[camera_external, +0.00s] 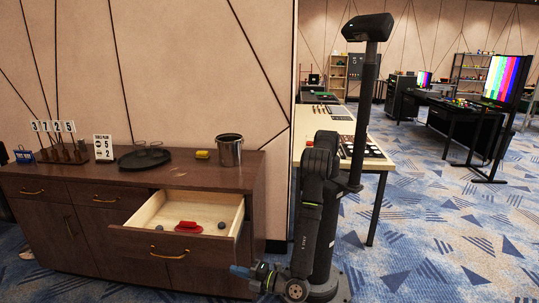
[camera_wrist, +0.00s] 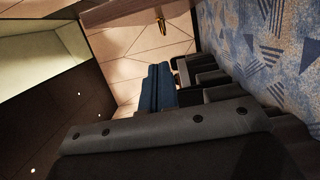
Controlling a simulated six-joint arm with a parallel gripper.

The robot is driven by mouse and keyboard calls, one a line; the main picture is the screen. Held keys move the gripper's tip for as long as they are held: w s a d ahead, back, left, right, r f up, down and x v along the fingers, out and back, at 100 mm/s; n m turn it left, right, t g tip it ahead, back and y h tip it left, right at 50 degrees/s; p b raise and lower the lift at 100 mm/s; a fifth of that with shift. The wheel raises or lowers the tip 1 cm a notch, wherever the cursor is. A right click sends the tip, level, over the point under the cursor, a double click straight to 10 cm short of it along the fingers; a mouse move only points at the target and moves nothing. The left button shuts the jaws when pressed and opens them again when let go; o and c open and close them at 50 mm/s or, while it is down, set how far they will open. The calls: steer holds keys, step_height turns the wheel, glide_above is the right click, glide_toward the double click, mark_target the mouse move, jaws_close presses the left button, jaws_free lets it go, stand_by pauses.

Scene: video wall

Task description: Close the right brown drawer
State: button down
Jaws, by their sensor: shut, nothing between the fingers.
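The right brown drawer (camera_external: 168,247) is pulled far out of the brown cabinet (camera_external: 262,190). Its brass handle (camera_external: 168,254) is on the front, and its pale inside holds a red item (camera_external: 188,227) and two small dark round things. My gripper (camera_external: 238,271) is shut and empty, low at the drawer's front right corner. Whether it touches the drawer cannot be told. In the wrist view the shut blue fingers (camera_wrist: 160,88) point up the picture, with a brown panel and brass handle (camera_wrist: 160,18) beyond them and a pale drawer inside at upper left.
A metal pot (camera_external: 229,150), a yellow item (camera_external: 202,154) and a dark tray (camera_external: 144,158) stand on the cabinet top. A closed drawer (camera_external: 35,191) is at the left. A light-topped table (camera_external: 375,152) stands behind my arm. Patterned carpet is open at the right.

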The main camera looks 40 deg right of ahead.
mark_target(244, 208)
steer(key=w, duration=0.4)
steer(key=shift+w, duration=0.35)
steer(key=shift+w+d, duration=0.55)
steer(key=shift+d, duration=0.05)
steer(key=w+d, duration=2.1)
steer(key=shift+w+d, duration=0.4)
steer(key=shift+d, duration=0.1)
